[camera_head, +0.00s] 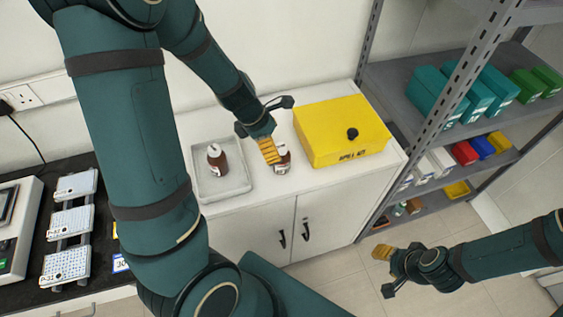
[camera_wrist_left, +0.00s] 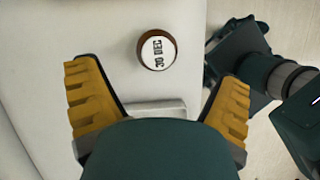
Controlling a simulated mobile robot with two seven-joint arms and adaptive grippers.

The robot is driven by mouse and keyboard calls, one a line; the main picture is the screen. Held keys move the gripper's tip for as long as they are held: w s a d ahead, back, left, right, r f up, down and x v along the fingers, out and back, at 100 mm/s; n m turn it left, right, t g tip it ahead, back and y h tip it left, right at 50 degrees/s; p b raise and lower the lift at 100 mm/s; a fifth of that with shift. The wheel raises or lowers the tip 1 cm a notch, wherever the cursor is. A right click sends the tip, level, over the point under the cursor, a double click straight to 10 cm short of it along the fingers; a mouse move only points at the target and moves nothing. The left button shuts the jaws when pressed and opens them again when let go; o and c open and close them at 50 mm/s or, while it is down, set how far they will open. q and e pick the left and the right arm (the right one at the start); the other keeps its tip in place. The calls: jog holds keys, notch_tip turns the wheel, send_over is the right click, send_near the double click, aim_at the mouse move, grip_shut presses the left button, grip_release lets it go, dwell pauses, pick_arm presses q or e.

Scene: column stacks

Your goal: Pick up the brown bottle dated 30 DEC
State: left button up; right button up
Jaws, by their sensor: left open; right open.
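A brown bottle (camera_head: 283,168) stands on the white cabinet top, partly hidden by my left gripper (camera_head: 269,149). In the left wrist view, a round white cap reading 30 DEC (camera_wrist_left: 157,50) with a brown rim shows from above. It lies between the lines of the open orange fingers of my left gripper (camera_wrist_left: 162,75), near their tips, and nothing is gripped. A second brown bottle (camera_head: 217,160) with a white top stands in the grey tray; its date is not readable. My right gripper (camera_head: 385,272) is open and empty over the floor.
The grey tray (camera_head: 236,190) is left of the left gripper. A yellow box (camera_head: 325,120) with a black knob stands close on its right. A metal shelf rack (camera_head: 428,125) holds teal boxes and bins. The cabinet's front edge and open floor lie below.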

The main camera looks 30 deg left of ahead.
aim_at(284, 154)
pick_arm(q)
jog(key=shift+w+b+x, duration=0.1)
jog(key=shift+b+x, duration=0.6)
jog(key=shift+x, duration=1)
jog(key=shift+w+b+x, duration=0.15)
jog(key=shift+b+x, duration=0.55)
jog(key=shift+x, duration=0.95)
jog(key=shift+r, duration=0.15)
jog(key=shift+c, duration=0.4)
jog(key=c, duration=1.3)
